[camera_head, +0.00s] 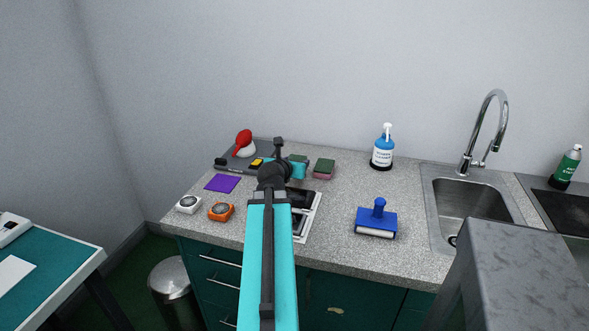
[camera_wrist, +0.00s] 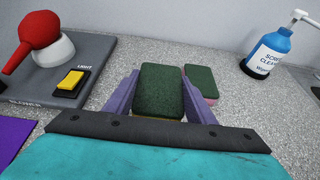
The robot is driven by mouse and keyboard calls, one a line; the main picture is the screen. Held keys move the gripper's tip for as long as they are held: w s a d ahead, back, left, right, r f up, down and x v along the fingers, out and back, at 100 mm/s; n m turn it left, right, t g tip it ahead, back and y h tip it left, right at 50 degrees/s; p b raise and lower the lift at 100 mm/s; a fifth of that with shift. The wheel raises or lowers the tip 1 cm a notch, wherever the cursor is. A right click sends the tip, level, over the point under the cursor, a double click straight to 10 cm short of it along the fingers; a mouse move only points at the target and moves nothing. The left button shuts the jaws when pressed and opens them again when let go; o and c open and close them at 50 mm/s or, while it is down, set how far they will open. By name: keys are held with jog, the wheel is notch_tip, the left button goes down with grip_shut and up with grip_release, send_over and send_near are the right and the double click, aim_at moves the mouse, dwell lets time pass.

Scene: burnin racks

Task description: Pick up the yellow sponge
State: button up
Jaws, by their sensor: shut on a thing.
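The yellow sponge (camera_wrist: 160,90) has a dark green scouring top, with a thin yellow strip showing at its near edge in the wrist view. My gripper (camera_wrist: 161,100) is shut on it, with one purple finger along each side. In the head view my gripper (camera_head: 293,167) is over the back of the counter, and the sponge is mostly hidden behind it. I cannot tell whether the sponge touches the counter.
A second sponge, green over pink (camera_head: 324,167), lies just right of the held one. A grey board (camera_wrist: 50,95) with a yellow switch (camera_wrist: 71,81) and a red-topped item (camera_head: 243,142) is left. A blue spray bottle (camera_head: 382,150) stands right. A blue-handled brush (camera_head: 376,220) is nearer the front.

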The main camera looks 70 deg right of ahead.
jog(key=shift+s+a+f+b, duration=0.15)
jog(key=shift+s+a+b, duration=0.2)
jog(key=shift+b, duration=1.7)
jog(key=b, duration=0.2)
jog(key=shift+a+b, duration=0.3)
jog(key=shift+a, duration=0.05)
jog(key=shift+s+a+b, duration=0.1)
jog(key=shift+a+b, duration=0.25)
jog(key=shift+b, duration=0.9)
jog(key=s+a+b, duration=0.1)
jog(key=b, duration=0.2)
jog(key=a+b, duration=0.2)
jog(key=b, duration=0.2)
jog(key=shift+s, duration=0.35)
jog(key=shift+s+a+r+b, duration=0.2)
jog(key=shift+a+b, duration=0.2)
jog(key=shift+b, duration=0.4)
jog(key=shift+s+a+r+b, duration=0.2)
jog(key=shift+a+b, duration=0.15)
jog(key=shift+b, duration=0.4)
jog(key=shift+s, duration=0.15)
